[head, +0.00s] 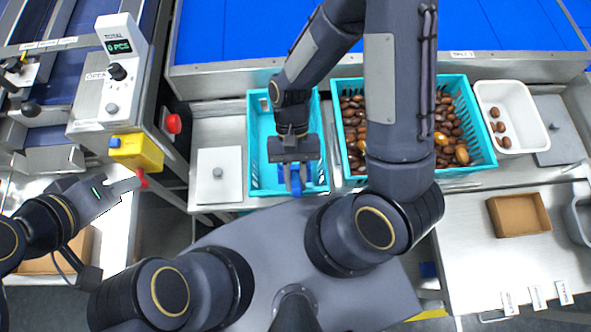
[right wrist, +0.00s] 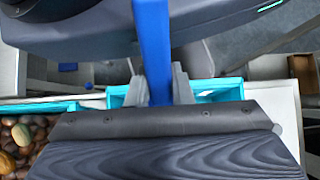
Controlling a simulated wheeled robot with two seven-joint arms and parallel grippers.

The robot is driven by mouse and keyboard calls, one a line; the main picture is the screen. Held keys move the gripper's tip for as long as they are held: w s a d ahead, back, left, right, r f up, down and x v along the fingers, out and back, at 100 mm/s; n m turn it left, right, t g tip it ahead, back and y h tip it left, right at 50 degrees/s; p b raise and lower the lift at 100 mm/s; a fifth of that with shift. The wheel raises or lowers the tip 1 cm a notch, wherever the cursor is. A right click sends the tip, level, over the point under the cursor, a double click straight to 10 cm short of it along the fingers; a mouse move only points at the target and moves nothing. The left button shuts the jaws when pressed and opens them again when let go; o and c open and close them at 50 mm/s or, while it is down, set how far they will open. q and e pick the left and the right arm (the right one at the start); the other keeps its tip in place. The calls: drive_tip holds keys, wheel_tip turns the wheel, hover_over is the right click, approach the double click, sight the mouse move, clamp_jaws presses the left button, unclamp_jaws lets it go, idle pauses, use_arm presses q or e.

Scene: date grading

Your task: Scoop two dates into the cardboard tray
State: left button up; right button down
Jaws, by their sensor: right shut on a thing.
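Many brown dates (head: 446,128) fill the right turquoise crate (head: 484,130), partly hidden behind my right arm; dates also show in the right wrist view (right wrist: 22,135). An open brown cardboard tray (head: 519,215) sits on the right-hand table and looks empty. My right gripper (head: 291,178) is over the left turquoise crate (head: 254,140). It is shut on a blue handle (right wrist: 152,40), which stands between its fingers in the right wrist view. The handle's lower end is hidden. My left gripper (head: 127,185) is at the left by a red knob (head: 142,178); its finger gap is not clear.
A white tray (head: 524,120) with a few dates stands right of the date crate. A counter reading 0 PCS (head: 119,46) and a yellow box (head: 137,152) stand at the left. A white lidded plate (head: 219,188) is left of the empty crate.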

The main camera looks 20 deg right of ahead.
wheel_tip(320, 180, up, 2)
drive_tip(key=shift+p, duration=0.6)
wheel_tip(320, 180, up, 12)
drive_tip(key=shift+f, duration=0.15)
idle(1.0)
drive_tip(key=shift+f, duration=0.15)
idle(0.4)
